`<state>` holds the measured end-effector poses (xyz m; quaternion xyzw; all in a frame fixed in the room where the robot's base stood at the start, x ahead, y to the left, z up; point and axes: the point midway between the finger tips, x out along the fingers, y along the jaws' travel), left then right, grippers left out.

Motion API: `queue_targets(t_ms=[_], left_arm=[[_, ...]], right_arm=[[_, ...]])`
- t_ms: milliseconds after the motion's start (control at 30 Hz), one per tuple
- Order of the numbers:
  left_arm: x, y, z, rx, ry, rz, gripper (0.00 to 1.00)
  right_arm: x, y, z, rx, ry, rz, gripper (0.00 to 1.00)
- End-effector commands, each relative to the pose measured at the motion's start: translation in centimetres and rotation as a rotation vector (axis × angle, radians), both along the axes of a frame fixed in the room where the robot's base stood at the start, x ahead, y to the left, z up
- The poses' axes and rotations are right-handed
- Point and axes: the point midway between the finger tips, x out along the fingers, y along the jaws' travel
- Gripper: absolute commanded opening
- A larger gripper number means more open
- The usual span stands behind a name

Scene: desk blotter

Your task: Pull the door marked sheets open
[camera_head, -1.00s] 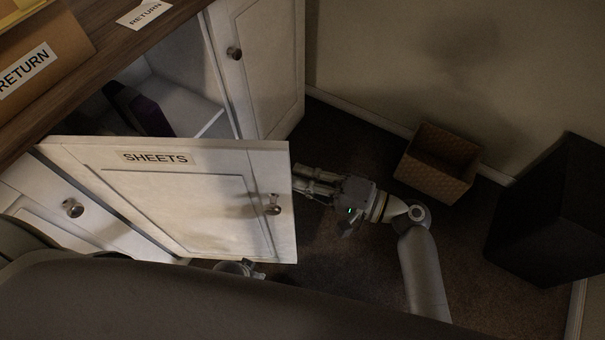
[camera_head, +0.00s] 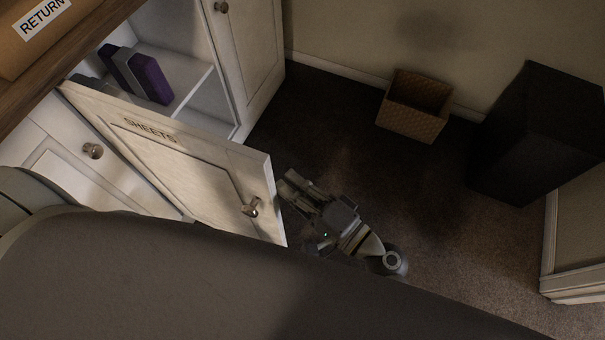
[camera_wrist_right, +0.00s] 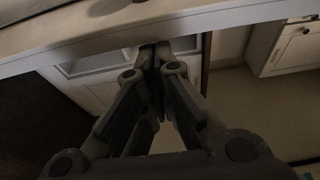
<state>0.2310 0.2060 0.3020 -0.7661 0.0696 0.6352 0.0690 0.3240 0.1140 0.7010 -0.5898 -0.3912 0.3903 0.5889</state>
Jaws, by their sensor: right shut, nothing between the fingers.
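The door marked sheets (camera_head: 185,160) stands swung well out from the cabinet, its label facing up toward my head. Its round knob (camera_head: 251,207) is near the free edge. My right gripper (camera_head: 287,185) is just beyond that free edge, on the inner side of the door, and does not hold the knob. In the right wrist view the right fingers (camera_wrist_right: 155,55) are shut together and empty, their tips close to a pale board edge (camera_wrist_right: 150,28). I cannot tell if they touch it. My left gripper is not in view.
The open compartment holds purple and grey items (camera_head: 140,75) on a white shelf (camera_head: 190,85). A wicker basket (camera_head: 410,115) and a black box (camera_head: 535,130) stand on the floor to the right. Dark carpet (camera_head: 440,220) between them and the door is clear.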

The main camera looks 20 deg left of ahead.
Motion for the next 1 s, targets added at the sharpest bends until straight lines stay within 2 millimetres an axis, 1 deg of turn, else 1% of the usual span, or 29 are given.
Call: queue_targets(t_ms=[100,267,467,567,633,767,1000], left_arm=[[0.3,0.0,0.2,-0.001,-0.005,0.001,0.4],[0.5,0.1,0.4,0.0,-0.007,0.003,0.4],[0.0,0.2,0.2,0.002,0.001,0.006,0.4],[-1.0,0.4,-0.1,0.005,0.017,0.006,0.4],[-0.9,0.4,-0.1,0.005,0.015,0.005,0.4],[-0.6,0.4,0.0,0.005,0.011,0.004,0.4],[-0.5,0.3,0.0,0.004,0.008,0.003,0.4]], right_arm=[[-0.4,0.2,0.0,0.001,0.001,-0.006,0.0],[-0.4,0.3,0.0,0.001,0.0,-0.007,0.0],[-0.4,0.3,0.0,0.0,0.0,-0.007,0.0],[-0.5,0.1,0.0,0.0,0.001,-0.007,0.0],[-0.6,-0.3,-0.1,-0.001,0.001,-0.007,0.0],[-1.4,-2.0,-0.1,-0.004,0.002,-0.007,0.0],[-3.5,-6.7,-0.2,-0.004,0.003,-0.006,0.0]])
